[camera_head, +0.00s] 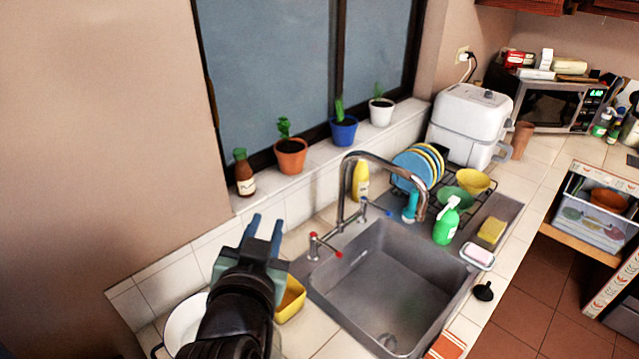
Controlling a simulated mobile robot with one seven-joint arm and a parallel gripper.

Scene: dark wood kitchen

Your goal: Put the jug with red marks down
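I cannot make out a jug with red marks in the head view. My gripper (265,228) is at the lower left, above the counter left of the sink, with its two blue fingers pointing up and away towards the window wall. The fingertips are apart and I see nothing between them. My dark arm and the gripper body hide part of the counter below.
A white pot (183,328) and a yellow container (291,300) stand beside my arm. The sink (390,285) and its tall tap (345,190) are to the right. Potted plants line the sill. A dish rack (462,205) and green soap bottle (446,225) stand beyond the sink.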

